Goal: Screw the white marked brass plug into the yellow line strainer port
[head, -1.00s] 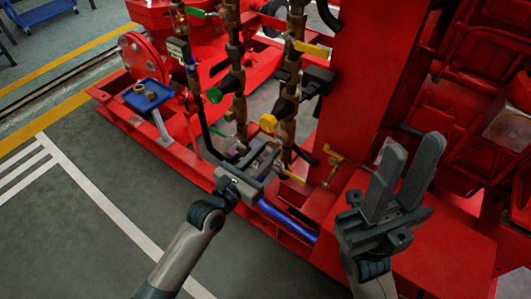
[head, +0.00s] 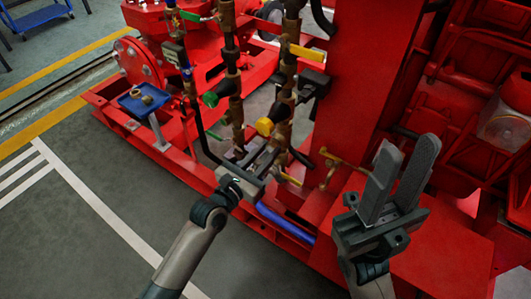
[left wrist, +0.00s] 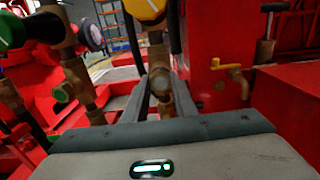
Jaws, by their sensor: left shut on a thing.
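My left gripper (head: 266,155) is in among the brass pipework, low on the line with the yellow cap (head: 265,127). In the left wrist view its fingers (left wrist: 161,92) are shut on a round brass piece, which looks like the plug (left wrist: 160,80). No white mark can be made out on it. The yellow cap shows above the fingers in that view (left wrist: 144,8). Brass line body stands right behind the plug; whether the plug is in the strainer port cannot be told. My right gripper (head: 407,160) is open and empty, in front of the red frame.
A line with a green cap (head: 210,99) stands to the left of the yellow one. A blue tray (head: 131,107) holds small brass parts. A brass tap (left wrist: 231,68) is to the right of the left fingers. Grey floor (head: 100,215) is clear at front left.

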